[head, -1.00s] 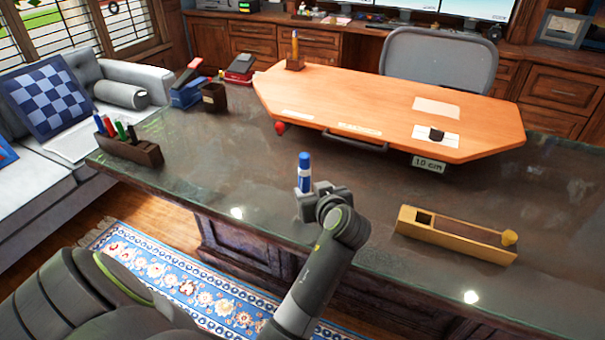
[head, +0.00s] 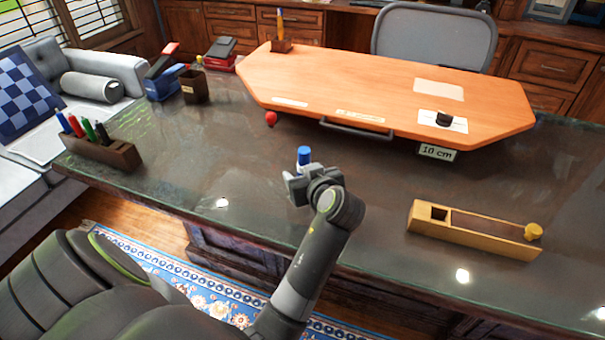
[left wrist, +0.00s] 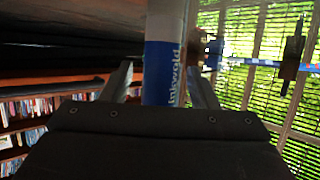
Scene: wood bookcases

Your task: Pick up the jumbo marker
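The jumbo marker (head: 303,155) stands upright near the front of the dark desk, its blue cap showing above my left gripper (head: 303,178) in the head view. Its lower part is hidden by the gripper. In the left wrist view, the marker's white and blue barrel (left wrist: 165,70) with white lettering stands between my two fingers. A gap shows between the left finger and the barrel; the right finger is close to it. The gripper looks open around the marker. My right gripper is out of view.
The dark desk (head: 230,150) is clear around the gripper. A wooden pen rack (head: 98,150) stands left, a long wooden box (head: 474,231) lies right, and an orange board (head: 370,90) with a chair (head: 435,40) lies behind. A red ball (head: 271,118) sits at the board's corner.

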